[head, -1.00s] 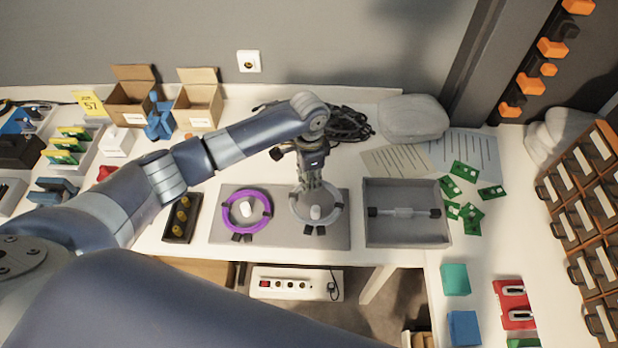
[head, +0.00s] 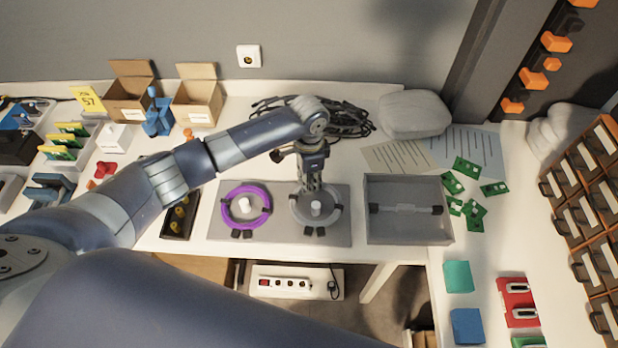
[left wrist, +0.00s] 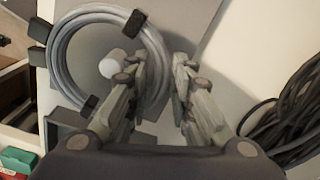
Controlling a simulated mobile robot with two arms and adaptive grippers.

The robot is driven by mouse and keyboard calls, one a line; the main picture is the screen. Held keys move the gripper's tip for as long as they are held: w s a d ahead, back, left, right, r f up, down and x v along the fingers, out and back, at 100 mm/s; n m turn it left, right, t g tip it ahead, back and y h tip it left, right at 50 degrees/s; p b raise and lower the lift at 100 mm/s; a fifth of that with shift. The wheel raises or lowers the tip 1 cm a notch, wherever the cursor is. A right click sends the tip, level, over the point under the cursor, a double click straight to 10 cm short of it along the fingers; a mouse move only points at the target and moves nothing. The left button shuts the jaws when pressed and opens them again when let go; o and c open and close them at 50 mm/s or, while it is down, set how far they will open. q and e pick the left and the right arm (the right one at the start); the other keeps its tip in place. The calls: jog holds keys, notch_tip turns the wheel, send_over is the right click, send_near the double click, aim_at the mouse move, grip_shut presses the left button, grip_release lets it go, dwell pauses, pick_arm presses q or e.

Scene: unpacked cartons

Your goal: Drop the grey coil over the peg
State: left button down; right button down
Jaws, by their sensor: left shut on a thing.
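The grey coil (head: 296,214) is a ring with dark ties. In the head view it lies around a white peg (head: 316,208) on the right half of a grey board (head: 277,228). My left gripper (head: 311,187) points down at the coil's far side and is shut on its rim. In the left wrist view the coil (left wrist: 62,60) runs between the fingers (left wrist: 158,85), and the peg (left wrist: 110,64) shows inside the ring. I cannot tell whether the coil touches the board. My right gripper is not in view.
A purple coil (head: 225,208) lies around another white peg (head: 245,205) to the left. A grey open box (head: 408,235) stands right of the board. Black cable (head: 350,124) lies behind. A dark tray (head: 171,229) with yellow parts is at the left.

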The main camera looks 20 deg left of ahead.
pick_arm(q)
jog(key=shift+f+b, duration=0.85)
jog(key=shift+f, duration=0.95)
jog(key=c, duration=1.3)
grip_release()
jog(key=shift+r, duration=0.1)
notch_tip(320, 180, up, 12)
jog(key=shift+s, duration=0.1)
